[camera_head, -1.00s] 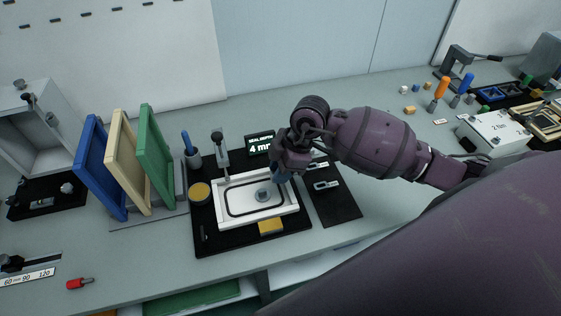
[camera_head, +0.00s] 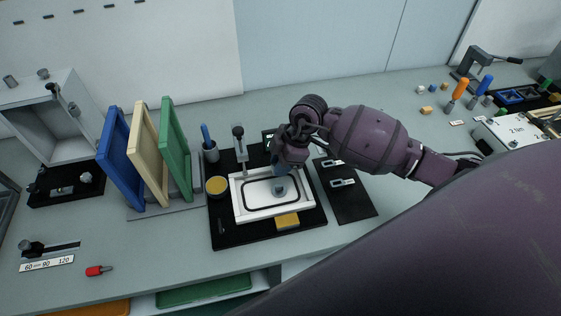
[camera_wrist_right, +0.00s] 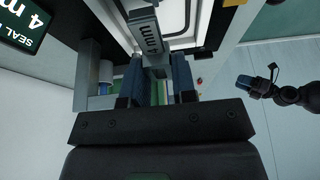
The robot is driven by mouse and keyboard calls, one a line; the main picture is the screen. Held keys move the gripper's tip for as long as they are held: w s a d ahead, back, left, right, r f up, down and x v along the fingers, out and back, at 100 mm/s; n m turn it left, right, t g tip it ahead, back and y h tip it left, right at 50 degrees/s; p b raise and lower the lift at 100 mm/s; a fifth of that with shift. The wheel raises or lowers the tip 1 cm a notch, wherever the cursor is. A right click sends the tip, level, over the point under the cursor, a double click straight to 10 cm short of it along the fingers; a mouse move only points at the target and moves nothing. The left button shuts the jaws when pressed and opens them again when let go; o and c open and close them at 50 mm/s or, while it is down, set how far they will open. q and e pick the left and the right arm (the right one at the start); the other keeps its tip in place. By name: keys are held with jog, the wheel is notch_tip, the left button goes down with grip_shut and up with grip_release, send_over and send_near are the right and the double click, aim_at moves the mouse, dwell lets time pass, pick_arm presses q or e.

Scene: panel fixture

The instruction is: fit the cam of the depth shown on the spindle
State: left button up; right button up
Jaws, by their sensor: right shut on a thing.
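My right gripper (camera_head: 280,168) hangs over the back part of a white panel (camera_head: 240,205) with a black rounded-rectangle groove. In the right wrist view my right gripper (camera_wrist_right: 148,85) is shut on a grey cam (camera_wrist_right: 147,32) marked "4 mm". The grey round spindle (camera_head: 279,190) stands inside the groove, just in front of the gripper. A dark sign (camera_wrist_right: 25,22) reads "SEAL" and 4 mm; the arm mostly covers it in the head view. Two other cams (camera_head: 343,183) lie on the dark mat to the right. A dark gripper (camera_wrist_right: 258,86), apparently my left, shows in the wrist view; its jaws are unclear.
A clamp post (camera_head: 239,145) stands at the panel's back left. A yellow round tub (camera_head: 217,186) and a yellow block (camera_head: 287,221) are beside the panel. Blue, cream and green frames (camera_head: 175,150) stand in a rack at left. The front bench edge is mostly clear.

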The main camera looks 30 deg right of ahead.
aim_at(276, 187)
jog(key=shift+f+b, duration=0.65)
jog(key=shift+f, duration=0.7)
jog(key=shift+f+b, duration=0.65)
jog(key=shift+f, duration=0.85)
pick_arm(q)
notch_tip(276, 187, down, 2)
jog(key=shift+w+a, duration=0.1)
jog(key=shift+r+p, duration=0.3)
jog(key=shift+r, duration=0.1)
jog(key=shift+r+p, duration=0.15)
jog(key=shift+p, duration=0.15)
jog(key=shift+r+p, duration=0.3)
jog(key=shift+r, duration=0.1)
jog(key=shift+r+p, duration=0.35)
jog(key=shift+p, duration=0.05)
jog(key=shift+w, duration=0.1)
pick_arm(e)
jog(key=shift+f, duration=0.45)
